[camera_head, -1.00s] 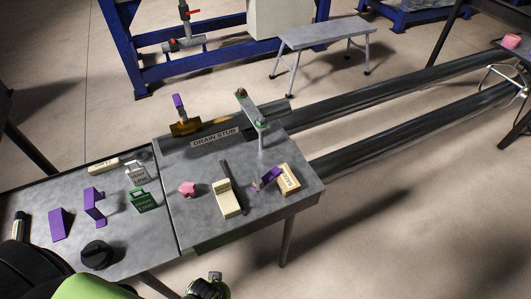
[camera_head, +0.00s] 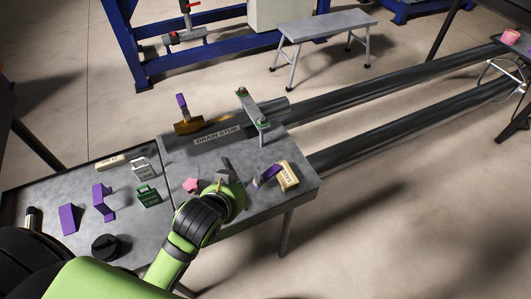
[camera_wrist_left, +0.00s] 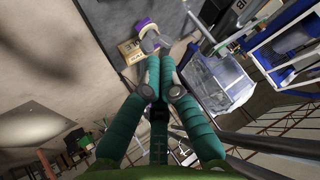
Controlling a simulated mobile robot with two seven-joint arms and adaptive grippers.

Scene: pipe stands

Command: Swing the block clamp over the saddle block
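The saddle block (camera_head: 288,176) is a wooden block with dark lettering near the table's right edge. It also shows in the wrist view (camera_wrist_left: 130,52). A purple-handled piece (camera_head: 267,174), which looks like the block clamp, stands tilted just left of the block; its purple part (camera_wrist_left: 146,24) shows beyond my fingertips. My left gripper (camera_wrist_left: 156,44) has its fingers close together and looks shut, with nothing clearly held. In the head view the left gripper (camera_head: 224,178) is over the table, left of the clamp, its fingers mostly hidden by my wrist. My right gripper is out of view.
A metal bar on posts (camera_head: 252,108) stands behind, beside the drain stub label (camera_head: 217,134) and a purple-handled brass valve (camera_head: 188,126). A pink knob (camera_head: 190,185) lies close left of my gripper. Purple pieces and tags fill the left tray. Two long pipes run back right.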

